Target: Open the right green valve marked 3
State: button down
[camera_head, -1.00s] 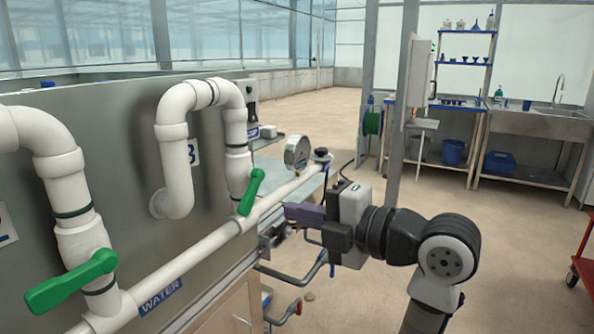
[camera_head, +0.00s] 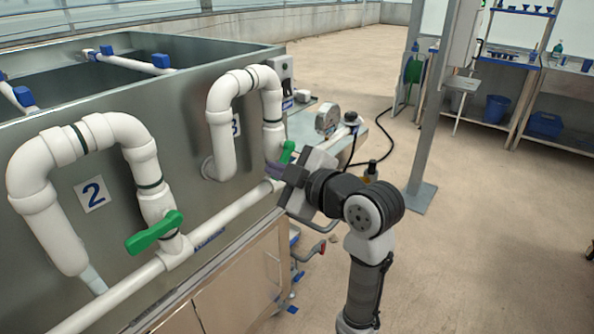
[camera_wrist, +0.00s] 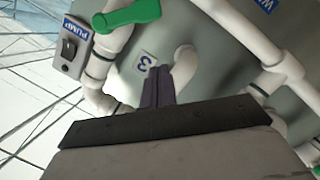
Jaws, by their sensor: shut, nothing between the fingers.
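The right green valve handle (camera_head: 287,151) sits on the white pipe beside the plate marked 3 (camera_head: 236,125). In the head view it is partly hidden behind my gripper. My gripper (camera_head: 275,170) is shut and empty, its purple fingers beside the valve's pipe. In the wrist view the green handle (camera_wrist: 127,14) is at the top, apart in the picture from the shut fingers (camera_wrist: 158,90). The 3 plate (camera_wrist: 145,62) shows just beyond the fingertips. I cannot tell whether the fingers touch the handle or pipe.
Another green valve (camera_head: 154,232) is at left by the plate marked 2 (camera_head: 93,195). A round gauge (camera_head: 327,118) stands behind my gripper. A pump switch box (camera_wrist: 72,46) shows in the wrist view. A post (camera_head: 428,110) stands at right; the floor around it is mostly clear.

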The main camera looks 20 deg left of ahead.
aim_at(283, 160)
jog(key=w+f, duration=0.1)
jog(key=w, duration=0.1)
jog(key=w+a+f+p, duration=0.1)
jog(key=w+f, duration=0.1)
jog(key=shift+f, duration=0.15)
dwell(0.4)
jog(key=shift+f+n+b, duration=0.3)
jog(key=shift+b, duration=0.6)
